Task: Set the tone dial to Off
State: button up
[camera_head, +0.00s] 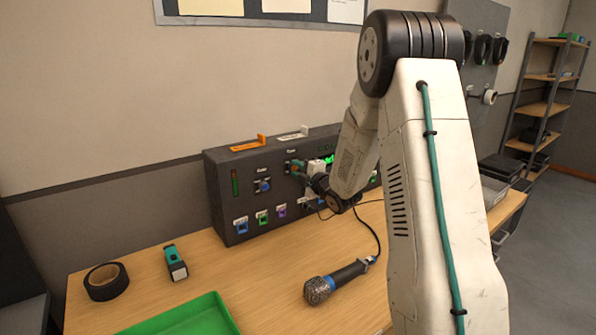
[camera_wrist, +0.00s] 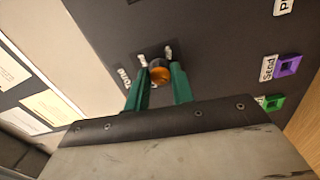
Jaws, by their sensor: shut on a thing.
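The tone dial (camera_wrist: 159,76) is a round orange-brown knob on the dark panel, with a "Tone" label (camera_wrist: 123,78) beside it in the wrist view. Small white position labels (camera_wrist: 168,52) sit by its far side; their text is too small to read. My gripper (camera_wrist: 160,71) has its two green fingers on either side of the knob and is shut on it. In the head view, my gripper (camera_head: 303,172) is at the front of the dark control box (camera_head: 225,190), and my arm hides part of the box. Which setting the dial points to cannot be told.
A blue knob (camera_head: 264,186) is left of the dial. A microphone (camera_head: 335,281), black tape roll (camera_head: 106,281), teal-black device (camera_head: 175,263) and green tray (camera_head: 190,318) lie on the wooden table (camera_head: 260,270).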

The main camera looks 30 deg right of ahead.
jog(key=shift+n, duration=0.6)
jog(key=o, duration=1)
jog(key=s, duration=0.7)
jog(key=shift+s, duration=0.4)
jog(key=shift+d, duration=0.1)
